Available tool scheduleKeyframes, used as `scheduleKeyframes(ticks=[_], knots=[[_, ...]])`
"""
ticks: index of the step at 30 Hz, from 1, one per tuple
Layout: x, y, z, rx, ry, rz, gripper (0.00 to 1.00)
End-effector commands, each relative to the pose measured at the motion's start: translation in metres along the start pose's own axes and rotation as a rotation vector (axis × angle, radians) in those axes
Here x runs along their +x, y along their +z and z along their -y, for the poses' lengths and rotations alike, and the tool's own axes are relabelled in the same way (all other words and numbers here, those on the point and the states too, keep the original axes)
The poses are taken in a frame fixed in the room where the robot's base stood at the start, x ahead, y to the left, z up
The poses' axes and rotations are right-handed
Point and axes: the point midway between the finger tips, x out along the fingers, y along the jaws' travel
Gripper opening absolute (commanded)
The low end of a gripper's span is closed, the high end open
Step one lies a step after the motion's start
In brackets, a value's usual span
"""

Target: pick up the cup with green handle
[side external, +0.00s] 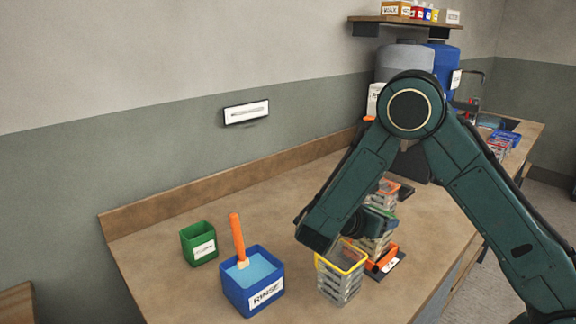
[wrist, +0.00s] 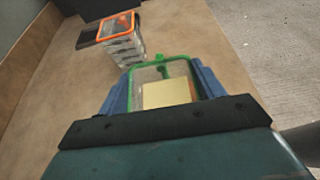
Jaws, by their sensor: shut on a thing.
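The cup with green handle appears in the wrist view as a clear container with a green rim (wrist: 148,74). A pale yellow block shows in its opening. My gripper (wrist: 163,86) has a blue finger on each side of this cup and is shut on it. In the side external view my gripper (side external: 366,222) is largely behind my own arm, just behind a yellow-rimmed basket. The cup is mostly hidden there, and I cannot tell whether it touches the table.
The yellow-rimmed basket (side external: 340,275) stands close in front of my gripper. An orange-rimmed container (wrist: 120,38) stands beyond the cup. A blue RINSE tub (side external: 251,285) with an orange-handled tool (side external: 238,240) and a green box (side external: 199,244) stand left. Bare worktop lies between.

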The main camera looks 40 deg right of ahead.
Motion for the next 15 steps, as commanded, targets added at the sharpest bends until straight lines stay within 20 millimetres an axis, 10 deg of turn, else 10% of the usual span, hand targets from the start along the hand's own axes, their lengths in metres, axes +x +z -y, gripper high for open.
scheduleKeyframes(ticks=[15], knots=[[-0.024, 0.057, -0.001, 0.007, 0.002, 0.0, 0.12]])
